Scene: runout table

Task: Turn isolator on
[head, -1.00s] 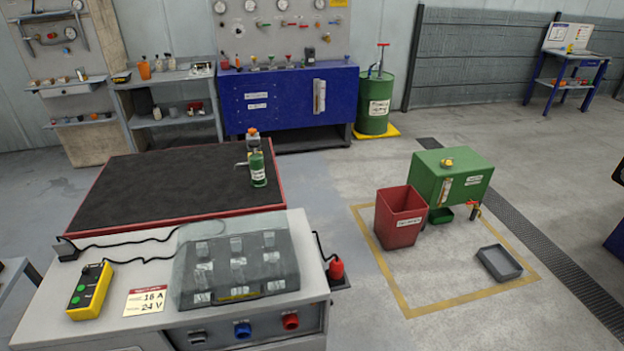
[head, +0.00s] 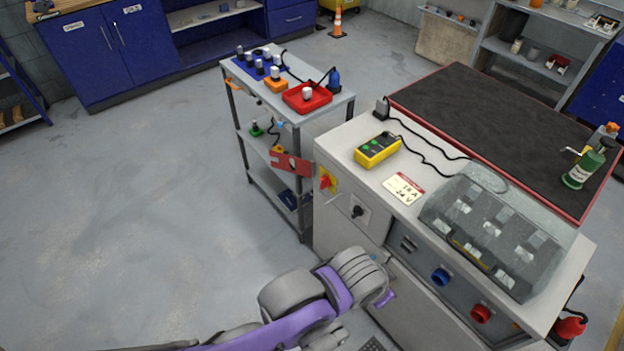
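A red rotary handle on a yellow plate, which looks like the isolator (head: 326,182), is on the front of the pale grey cabinet (head: 345,235) near its left corner. Its exact handle angle is too small to tell. A black rotary knob (head: 357,211) on a light plate sits to its right. My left arm comes in from the bottom, purple and grey. Its end, with my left gripper (head: 387,298), is in front of the cabinet, below the isolator and apart from it in the picture. The fingers are mostly hidden by the arm. My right gripper is out of view.
A yellow pendant (head: 377,150) with green buttons, a label card and a clear-covered socket box (head: 495,232) are on the cabinet top. A shelf trolley (head: 262,165) stands close on the left, with a red plate (head: 291,163) near the isolator. The floor at left is clear.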

